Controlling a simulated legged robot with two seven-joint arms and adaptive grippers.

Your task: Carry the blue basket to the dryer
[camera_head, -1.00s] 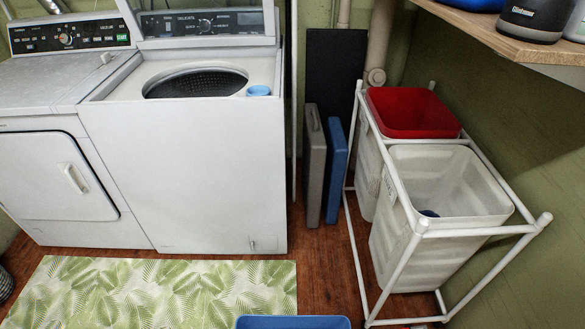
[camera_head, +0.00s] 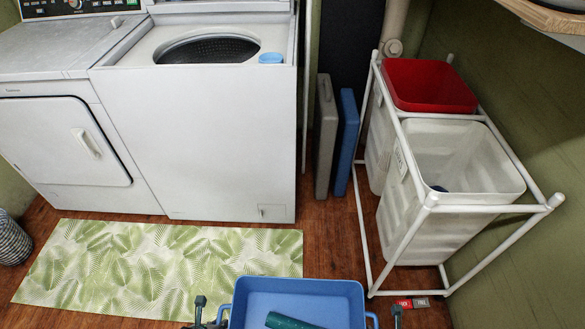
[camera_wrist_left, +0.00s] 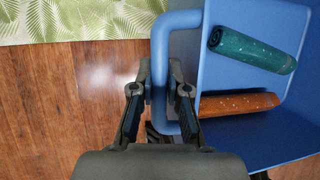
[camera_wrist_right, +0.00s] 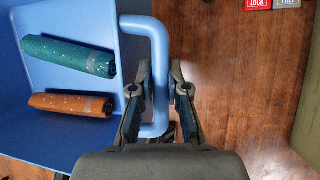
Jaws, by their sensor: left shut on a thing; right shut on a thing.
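The blue basket (camera_head: 340,290) is at the bottom middle of the head view. It holds a green rolled item (camera_wrist_left: 252,51) and an orange rolled item (camera_wrist_left: 238,103), both clear in the wrist views. My left gripper (camera_head: 199,310) is shut on the basket's left handle (camera_wrist_left: 160,75). My right gripper (camera_wrist_right: 160,95) is shut on its right handle (camera_wrist_right: 162,60). The dryer (camera_head: 70,130), white with a closed front door (camera_head: 62,140), stands at the far left of the head view. The basket's lower part is cut off by the frame.
A white washer (camera_head: 225,140) with its top open stands right of the dryer. A leaf-patterned mat (camera_head: 160,265) lies in front of both. A white-framed hamper rack (camera_head: 430,205) with red and white bins stands at right. Brown floor (camera_head: 325,240) shows between mat and rack.

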